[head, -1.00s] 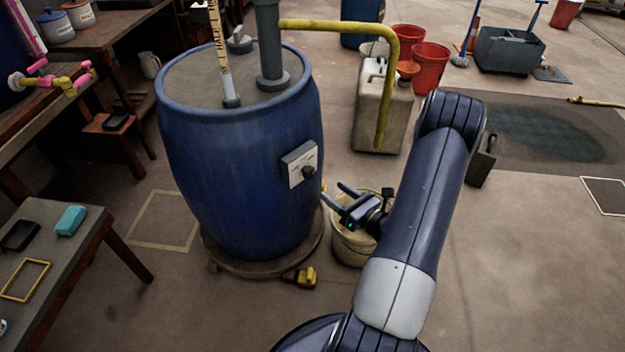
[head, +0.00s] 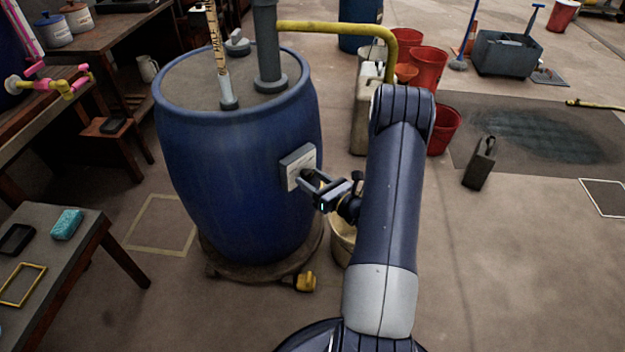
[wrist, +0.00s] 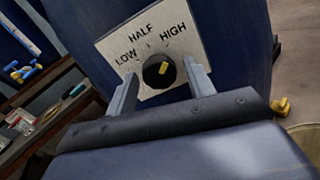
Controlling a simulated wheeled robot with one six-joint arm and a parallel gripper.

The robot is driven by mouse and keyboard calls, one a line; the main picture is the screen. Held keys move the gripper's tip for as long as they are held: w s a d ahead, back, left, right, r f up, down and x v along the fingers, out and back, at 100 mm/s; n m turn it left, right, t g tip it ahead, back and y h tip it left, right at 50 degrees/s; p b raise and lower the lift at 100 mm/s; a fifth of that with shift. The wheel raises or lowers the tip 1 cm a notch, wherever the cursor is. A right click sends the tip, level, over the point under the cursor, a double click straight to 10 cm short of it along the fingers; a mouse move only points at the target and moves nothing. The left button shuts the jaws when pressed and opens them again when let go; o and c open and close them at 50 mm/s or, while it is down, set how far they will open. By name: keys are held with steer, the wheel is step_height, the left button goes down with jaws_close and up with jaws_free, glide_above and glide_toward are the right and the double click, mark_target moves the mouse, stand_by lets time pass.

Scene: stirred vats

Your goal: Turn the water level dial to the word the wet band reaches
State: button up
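A blue vat (head: 235,165) stands left of centre with a white dial plate (head: 297,160) on its side. In the wrist view the plate (wrist: 112,45) reads LOW, HALF and HIGH. The dark round dial (wrist: 151,77) has a yellow mark that leans up and right; which word it meets is unclear. My gripper (wrist: 160,70) is open, with one finger on each side of the dial; contact cannot be told. In the head view my gripper (head: 312,184) is at the plate. A gauge stick (head: 215,45) stands upright on the vat, with HALF partly readable; its wet band is unclear.
A grey pipe (head: 267,45) rises from the vat lid, and a yellow pipe (head: 340,27) runs right from it. A cream bucket (head: 342,240) sits below my gripper. A bench (head: 65,275) stands at left.

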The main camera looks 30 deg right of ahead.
steer(key=c, duration=0.8)
steer(key=shift+c, duration=0.2)
steer(key=shift+f+n+b, duration=0.15)
steer(key=shift+n+b, duration=0.15)
steer(key=shift+b, duration=0.2)
steer(key=n+b, duration=0.3)
steer(key=b, duration=0.1)
steer(key=shift+f+n, duration=0.15)
steer(key=shift+n, duration=0.25)
steer(key=n+b, duration=0.6)
steer(key=b, duration=0.2)
steer(key=shift+d, duration=0.1)
steer(key=n+b, duration=0.4)
steer(key=shift+r+n, duration=0.3)
steer(key=shift+n, duration=2.4)
